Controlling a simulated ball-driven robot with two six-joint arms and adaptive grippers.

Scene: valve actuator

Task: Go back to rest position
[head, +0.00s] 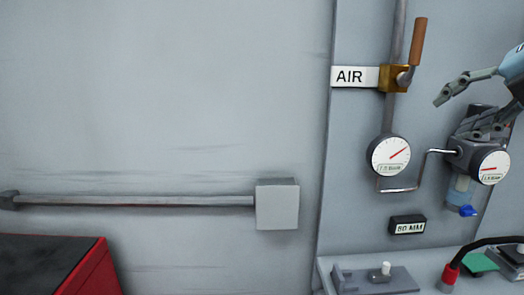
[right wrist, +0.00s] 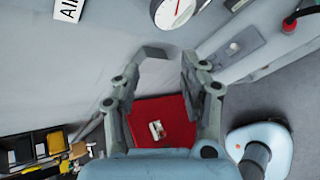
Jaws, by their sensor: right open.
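My right gripper (head: 447,118) comes in from the right edge in the head view, in front of the wall panel. Its fingers are spread, with nothing between them. One finger reaches above the regulator and the other overlaps its top; I cannot tell whether it touches. In the right wrist view my right gripper (right wrist: 168,56) is also open and empty. The regulator's gauge (head: 491,167) has a white dial, with a clear bowl below. A valve with a brown handle (head: 418,42) pointing up sits beside the AIR sign (head: 350,76). My left gripper is not in view.
A round gauge (head: 388,155) hangs below the valve on the pipe. A grey ledge (head: 345,264) with a switch plate runs under the panel. A grey wall box (head: 277,205) and a red cabinet (head: 98,268) stand left. The wall between is clear.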

